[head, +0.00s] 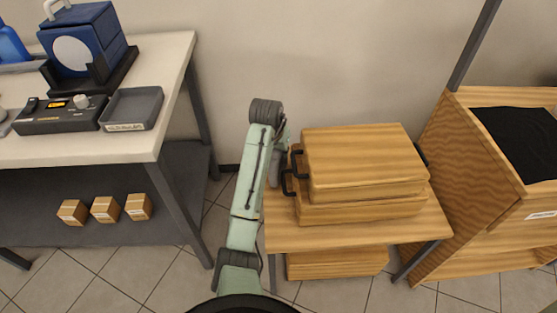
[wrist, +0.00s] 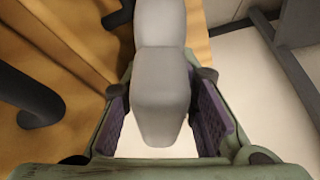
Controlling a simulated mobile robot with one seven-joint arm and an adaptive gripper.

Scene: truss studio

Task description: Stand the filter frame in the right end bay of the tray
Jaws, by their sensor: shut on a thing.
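My gripper (wrist: 162,125) shows in the wrist view, with its purple-lined fingers on either side of a smooth, pale grey thing (wrist: 162,92). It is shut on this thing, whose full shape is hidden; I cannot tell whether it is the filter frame. In the head view my arm covers most of the gripper, beside the left end of the wooden cases. A dark grey shallow tray (head: 147,117) with a label on its front sits on the left worktable. I cannot make out bays in it from here.
Stacked wooden cases (head: 362,155) with black handles stand on a low wooden table (head: 420,222). The left worktable (head: 165,60) bears a blue box (head: 95,25) and a black device (head: 52,119). A wooden bin (head: 500,187) holding black cloth (head: 520,140) stands at right.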

